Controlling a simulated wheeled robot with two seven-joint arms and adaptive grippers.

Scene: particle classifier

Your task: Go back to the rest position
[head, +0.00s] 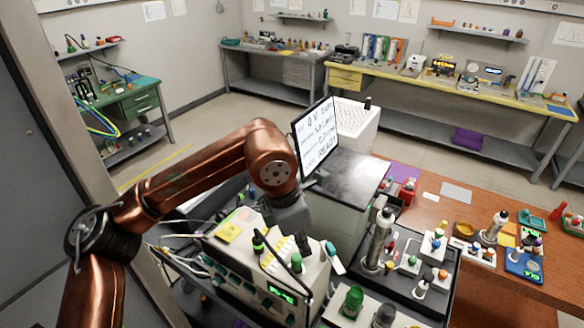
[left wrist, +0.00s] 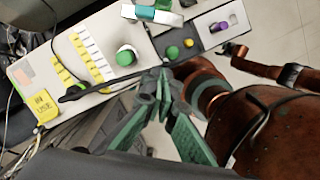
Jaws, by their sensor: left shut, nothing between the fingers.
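My left arm comes in from the left in the head view and bends down above the cream control box. Its grey wrist end, with the left gripper (head: 300,240), is over the back of that box, and the fingers are hard to make out. In the left wrist view the left gripper (left wrist: 161,86) has green finger parts and is shut with nothing held. The cream control box (head: 250,262) carries a yellow note, yellow switches, knobs and a green display. It also shows in the left wrist view (left wrist: 92,30). My right gripper is not in view.
A monitor (head: 316,136) on a grey cabinet (head: 345,182) stands close behind my gripper. A dark tray with a metal cylinder (head: 378,238) and coloured knobs lies to the right. Cables run left of the box. A wooden table (head: 470,205) holds small devices. Open floor lies behind.

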